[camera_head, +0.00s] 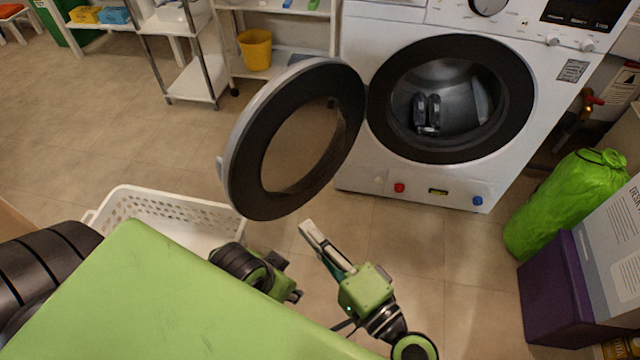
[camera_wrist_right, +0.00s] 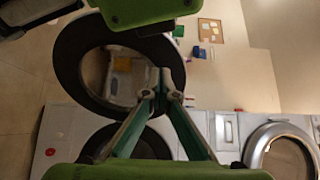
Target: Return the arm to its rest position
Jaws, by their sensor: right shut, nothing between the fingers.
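My right gripper (camera_head: 306,228) is at the lower middle of the head view, its fingers together and empty, pointing up and left below the washer's round door. Its green wrist body (camera_head: 366,289) is behind it. In the right wrist view the fingers (camera_wrist_right: 162,80) converge to a tip with nothing between them. A dark and green part of my left arm (camera_head: 255,272) shows to its left, but the state of its gripper cannot be made out.
The white washing machine (camera_head: 355,140) has its round door (camera_head: 240,150) swung open to the left. A dark item (camera_head: 428,112) is in the drum. A white perforated basket (camera_head: 160,205) lies left on the floor. A green bag (camera_head: 565,205) and purple box (camera_head: 550,290) stand right.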

